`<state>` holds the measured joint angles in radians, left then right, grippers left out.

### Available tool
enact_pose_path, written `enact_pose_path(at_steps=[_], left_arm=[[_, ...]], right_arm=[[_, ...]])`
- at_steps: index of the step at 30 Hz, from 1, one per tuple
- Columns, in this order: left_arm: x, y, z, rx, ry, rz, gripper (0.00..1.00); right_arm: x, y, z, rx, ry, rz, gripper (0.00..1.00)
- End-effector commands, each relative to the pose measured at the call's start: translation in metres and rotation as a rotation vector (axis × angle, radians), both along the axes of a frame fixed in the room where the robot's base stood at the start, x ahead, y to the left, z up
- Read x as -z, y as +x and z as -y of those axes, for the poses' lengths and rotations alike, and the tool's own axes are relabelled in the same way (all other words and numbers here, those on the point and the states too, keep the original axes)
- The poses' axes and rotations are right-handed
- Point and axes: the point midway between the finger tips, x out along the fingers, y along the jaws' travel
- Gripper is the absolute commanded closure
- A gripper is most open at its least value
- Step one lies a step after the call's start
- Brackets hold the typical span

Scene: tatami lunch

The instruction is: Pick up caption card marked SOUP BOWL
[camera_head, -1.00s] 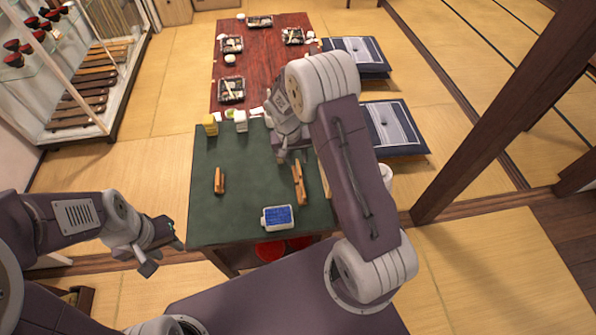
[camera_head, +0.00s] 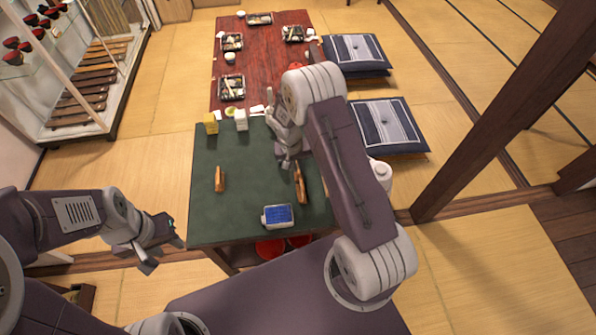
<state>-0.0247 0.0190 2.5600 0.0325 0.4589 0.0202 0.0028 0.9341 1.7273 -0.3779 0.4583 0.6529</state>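No card with readable SOUP BOWL lettering shows; the print is too small to read or the card is hidden. Two narrow wooden pieces stand on the green table (camera_head: 240,220): a left wooden piece (camera_head: 219,179) and a right wooden piece (camera_head: 300,186). A blue panel with a pale frame (camera_head: 278,216) lies near the front edge. My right gripper (camera_head: 288,163) hangs over the table just behind the right wooden piece; its finger gap cannot be made out. My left gripper (camera_head: 163,256) is off the table's left front side, with its fingers apart and empty.
A yellow block (camera_head: 211,127) and a white block (camera_head: 241,121) stand at the green table's back left. The red lunch table (camera_head: 262,75) with several trays lies beyond. A white container (camera_head: 381,172) shows right of my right arm.

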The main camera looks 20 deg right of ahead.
Motion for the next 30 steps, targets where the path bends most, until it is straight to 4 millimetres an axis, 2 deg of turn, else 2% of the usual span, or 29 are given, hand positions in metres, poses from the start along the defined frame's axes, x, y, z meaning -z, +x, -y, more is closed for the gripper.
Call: enact_pose_path(at_steps=[8,14,23,30], left_arm=[[0.000,0.000,0.000,0.000,0.000,0.000,0.64],[-0.001,0.000,0.000,0.000,0.000,0.000,0.64],[-0.002,0.000,0.000,0.000,0.000,0.000,0.64],[-0.005,0.000,0.000,0.000,0.000,0.000,0.64]], right_arm=[[0.000,0.000,0.000,0.000,0.000,-0.001,1.00],[-0.021,0.001,0.000,0.002,-0.001,0.002,1.00],[-0.094,0.001,0.000,0.001,0.000,0.006,1.00],[-0.166,0.001,0.000,0.000,0.000,0.007,1.00]])
